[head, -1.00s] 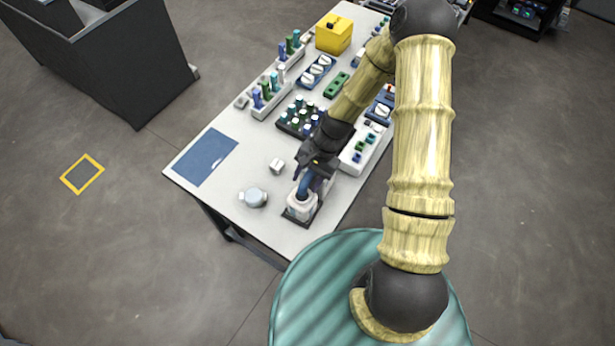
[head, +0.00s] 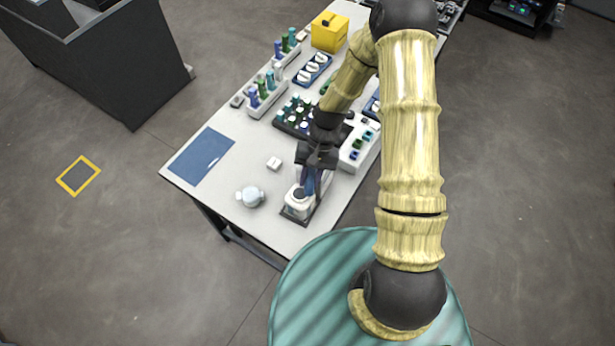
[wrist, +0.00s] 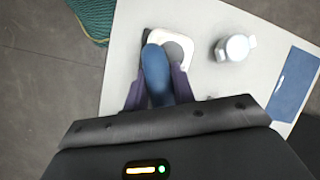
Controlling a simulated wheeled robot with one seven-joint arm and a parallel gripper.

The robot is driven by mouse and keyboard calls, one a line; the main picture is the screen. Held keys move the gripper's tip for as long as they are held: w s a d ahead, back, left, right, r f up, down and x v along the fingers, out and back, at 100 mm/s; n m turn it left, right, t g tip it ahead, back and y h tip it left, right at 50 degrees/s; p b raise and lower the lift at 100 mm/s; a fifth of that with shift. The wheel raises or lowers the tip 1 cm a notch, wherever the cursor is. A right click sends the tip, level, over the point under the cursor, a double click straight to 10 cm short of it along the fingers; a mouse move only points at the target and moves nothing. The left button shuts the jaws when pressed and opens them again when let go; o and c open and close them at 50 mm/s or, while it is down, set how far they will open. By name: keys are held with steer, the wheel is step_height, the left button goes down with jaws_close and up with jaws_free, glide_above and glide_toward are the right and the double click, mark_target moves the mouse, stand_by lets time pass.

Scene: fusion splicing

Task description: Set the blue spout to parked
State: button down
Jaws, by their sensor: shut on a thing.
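The blue spout (wrist: 156,72) sits on a white device (head: 290,200) near the front end of the table. In the wrist view it lies between the two dark fingers of my gripper (wrist: 158,92), which are shut on it. In the head view my gripper (head: 312,176) comes down over the device from behind, and the spout is partly hidden by the fingers. The spout shows to one side of a round grey part (wrist: 174,52) on top of the device. Its exact angle is hard to tell.
A round white jar (head: 250,196) and a small white block (head: 274,163) stand left of the device. A blue mat (head: 202,157) lies at the left edge. Racks of coloured vials (head: 295,114) and a yellow box (head: 329,32) are farther back.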

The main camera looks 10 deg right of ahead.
steer(key=c, duration=1.2)
jaws_free()
steer(key=shift+o, duration=0.2)
